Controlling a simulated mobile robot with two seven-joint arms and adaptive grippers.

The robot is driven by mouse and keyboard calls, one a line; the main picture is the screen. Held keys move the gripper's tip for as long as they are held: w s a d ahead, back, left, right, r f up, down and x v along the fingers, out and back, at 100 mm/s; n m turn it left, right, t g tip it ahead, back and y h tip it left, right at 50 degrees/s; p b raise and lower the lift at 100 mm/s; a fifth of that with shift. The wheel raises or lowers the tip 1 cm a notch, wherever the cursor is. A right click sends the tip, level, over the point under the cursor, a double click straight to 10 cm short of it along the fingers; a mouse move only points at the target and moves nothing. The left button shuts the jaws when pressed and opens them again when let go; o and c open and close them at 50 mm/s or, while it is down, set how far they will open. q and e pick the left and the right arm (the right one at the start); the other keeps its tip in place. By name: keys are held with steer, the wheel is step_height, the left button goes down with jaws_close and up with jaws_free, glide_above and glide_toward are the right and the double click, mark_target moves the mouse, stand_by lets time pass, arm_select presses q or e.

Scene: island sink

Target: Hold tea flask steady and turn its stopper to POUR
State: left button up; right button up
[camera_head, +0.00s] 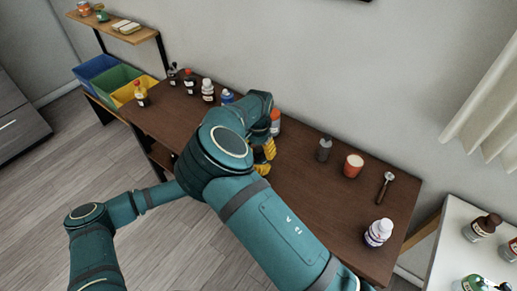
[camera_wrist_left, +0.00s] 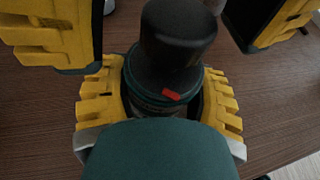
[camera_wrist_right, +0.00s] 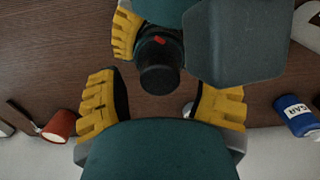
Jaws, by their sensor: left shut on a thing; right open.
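The tea flask (camera_wrist_left: 150,98) shows in the left wrist view as a dark body with a green rim, upright between the yellow fingers of my left gripper (camera_wrist_left: 160,103), which is shut on it. Its black stopper (camera_wrist_left: 178,32) rises from the top, with a red mark near its base. In the right wrist view the stopper (camera_wrist_right: 160,78) lies ahead of my right gripper (camera_wrist_right: 160,100), between its spread fingers and apart from them. My right gripper is open and empty. In the head view my arm hides the flask; some yellow fingers show. Any POUR lettering is not readable.
The brown table (camera_head: 300,205) holds a grey bottle (camera_head: 324,149), a red cup (camera_head: 353,166), a spoon-like tool (camera_head: 385,187) and a white bottle (camera_head: 378,233) at right. Several bottles stand at left.

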jaws_close()
steer(key=shift+d+m, duration=0.1)
steer(key=shift+m, duration=0.2)
steer(key=m, duration=1.2)
steer(key=shift+m, duration=0.4)
stand_by(0.5)
